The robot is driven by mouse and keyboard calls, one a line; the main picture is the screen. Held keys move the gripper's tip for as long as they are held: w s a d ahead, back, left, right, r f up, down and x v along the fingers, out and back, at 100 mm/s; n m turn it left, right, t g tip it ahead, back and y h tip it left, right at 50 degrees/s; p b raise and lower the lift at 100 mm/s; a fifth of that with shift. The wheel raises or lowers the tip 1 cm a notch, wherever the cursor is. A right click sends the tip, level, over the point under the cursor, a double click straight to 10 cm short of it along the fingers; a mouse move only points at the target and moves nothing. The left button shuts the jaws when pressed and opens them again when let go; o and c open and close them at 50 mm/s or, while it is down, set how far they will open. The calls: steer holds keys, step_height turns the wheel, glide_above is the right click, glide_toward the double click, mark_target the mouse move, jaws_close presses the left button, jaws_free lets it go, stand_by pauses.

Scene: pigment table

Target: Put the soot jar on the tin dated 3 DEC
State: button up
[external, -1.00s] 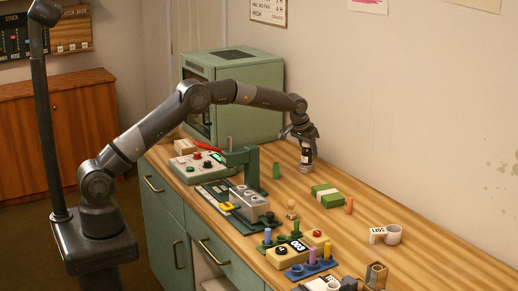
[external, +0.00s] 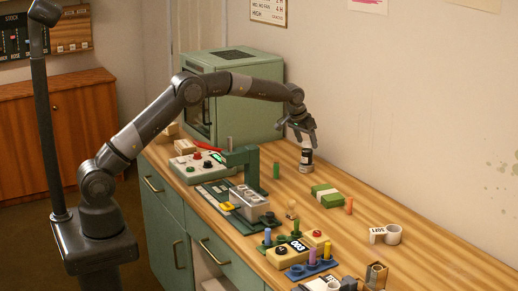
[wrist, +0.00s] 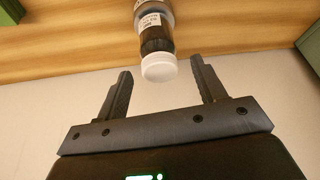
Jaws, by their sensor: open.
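The soot jar (external: 306,156) is a small dark jar with a white label and pale cap. It stands upright towards the back of the table, apparently on a low tin (external: 306,171) whose date I cannot read. In the wrist view the jar (wrist: 155,40) shows cap towards me, with a grey rim, perhaps the tin (wrist: 142,4), at its base. My gripper (external: 301,137) is open above the jar. In the wrist view the fingers (wrist: 160,72) are spread wide, with the cap just beyond their tips and clear gaps on both sides.
A green cabinet-like oven (external: 240,90) stands behind to the left. A green stand (external: 240,157) and a green bundle (external: 327,196) are nearby.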

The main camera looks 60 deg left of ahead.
steer(key=s+a+r, duration=0.1)
steer(key=s+r, duration=1.5)
steer(key=r, duration=0.1)
steer(key=s+r+m, duration=0.1)
steer(key=s+r, duration=0.3)
steer(key=s, duration=1)
steer(key=s+f, duration=0.4)
steer(key=s, duration=0.9)
steer(key=s+a+f+m+t, duration=0.1)
steer(key=s+f, duration=0.3)
steer(key=s, duration=0.9)
steer(key=shift+s+f+h, duration=0.15)
steer(key=shift+s+h, duration=0.2)
steer(key=shift+h, duration=0.05)
